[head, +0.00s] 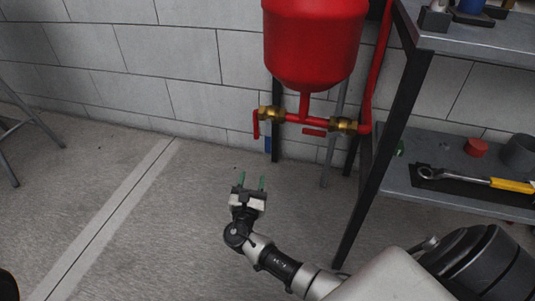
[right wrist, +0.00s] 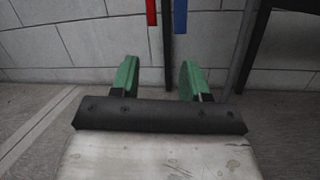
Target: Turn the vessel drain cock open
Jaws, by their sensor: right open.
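A red vessel (head: 312,40) stands by the wall, with a red pipe below it. A second brass cock (head: 343,125) on the right has a red lever (head: 314,132) lying along the pipe. My right gripper (head: 250,182) is open and empty, lower than the left cock and apart from it. My left gripper is out of view.
A metal shelf unit (head: 409,85) stands right of the vessel, its dark leg near the pipe. A yellow-handled wrench (head: 510,185) and a red cap (head: 476,147) lie on its lower shelf. A blue piece (head: 268,145) hangs below the left cock.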

